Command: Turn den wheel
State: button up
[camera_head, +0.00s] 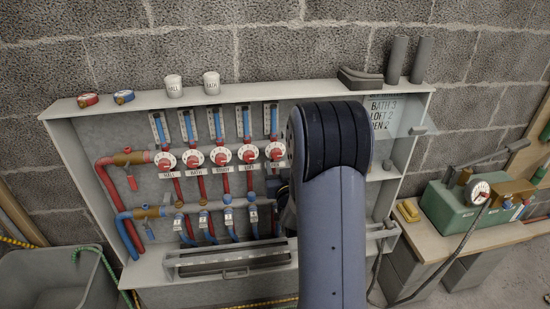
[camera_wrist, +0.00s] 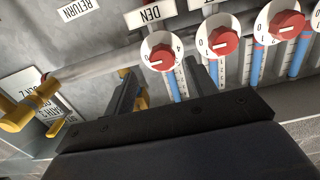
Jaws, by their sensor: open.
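The den wheel is a red knob (camera_wrist: 162,58) on a white numbered dial, beside the DEN label (camera_wrist: 151,15) in the wrist view. A short white mark shows on the knob, but its setting is too small to read surely. In the head view it is the rightmost red wheel (camera_head: 275,151) of the row, close to my arm. My gripper (camera_wrist: 158,68) is open, with one dark finger on each side of the den wheel in the picture. Nothing is held. Contact cannot be told.
More red wheels (camera_wrist: 222,40) stand close beside the den wheel. A pipe (camera_wrist: 95,65) with a yellow fitting (camera_wrist: 18,115) runs near the fingers. A sign (camera_head: 383,106) reads BATH 3, LOFT 2 and DEN 2, partly hidden. A green box (camera_head: 462,207) stands on the right bench.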

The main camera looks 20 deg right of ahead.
aim_at(277, 157)
jog(key=x, duration=0.2)
jog(key=shift+w+a, duration=0.1)
jog(key=shift+w, duration=0.3)
jog(key=shift+w+d, duration=0.2)
jog(key=shift+w, duration=0.4)
jog(key=shift+c, duration=0.2)
jog(key=c, duration=0.9)
jog(key=shift+c, duration=0.2)
